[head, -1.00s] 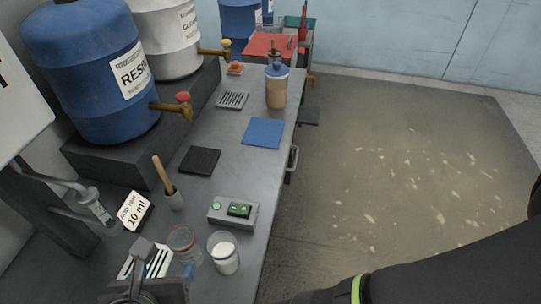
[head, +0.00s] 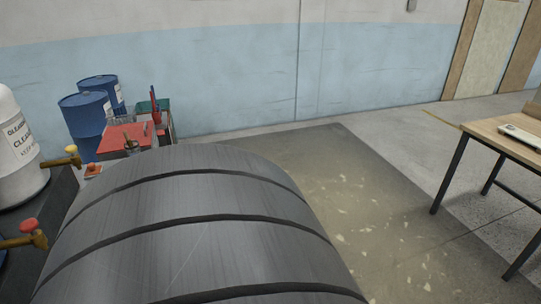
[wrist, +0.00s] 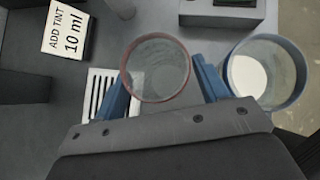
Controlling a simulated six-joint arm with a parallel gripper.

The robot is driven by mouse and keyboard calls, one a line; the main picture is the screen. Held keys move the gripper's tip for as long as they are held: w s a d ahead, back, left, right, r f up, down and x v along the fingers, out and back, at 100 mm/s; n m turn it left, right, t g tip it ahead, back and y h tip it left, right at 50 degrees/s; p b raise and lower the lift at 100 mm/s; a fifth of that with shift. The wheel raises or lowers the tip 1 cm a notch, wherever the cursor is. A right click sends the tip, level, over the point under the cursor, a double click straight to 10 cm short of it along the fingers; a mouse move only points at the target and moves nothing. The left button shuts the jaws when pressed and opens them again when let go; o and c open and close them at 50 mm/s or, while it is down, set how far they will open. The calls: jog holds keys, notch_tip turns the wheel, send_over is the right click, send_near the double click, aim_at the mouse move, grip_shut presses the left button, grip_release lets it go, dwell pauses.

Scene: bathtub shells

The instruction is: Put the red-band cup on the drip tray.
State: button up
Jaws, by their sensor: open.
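The red-band cup (wrist: 155,72) stands in the wrist view, clear with a reddish rim, and looks empty. My gripper (wrist: 162,70) is open, with one blue finger on each side of this cup; I cannot tell whether either finger touches it. A white plate with dark slots (wrist: 99,92) lies left of the cup, partly hidden by the left finger; I cannot tell whether it is the drip tray. In the head view the bench top and my gripper are hidden behind a large dark grooved form close to the camera.
A blue-rimmed cup with white contents (wrist: 264,72) stands close to the right finger. A tint card (wrist: 68,32) and a grey box (wrist: 222,12) lie beyond. In the head view, blue drums (head: 86,117) stand at the back and a wooden table (head: 505,138) at right.

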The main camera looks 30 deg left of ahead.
jog(key=shift+x, duration=0.85)
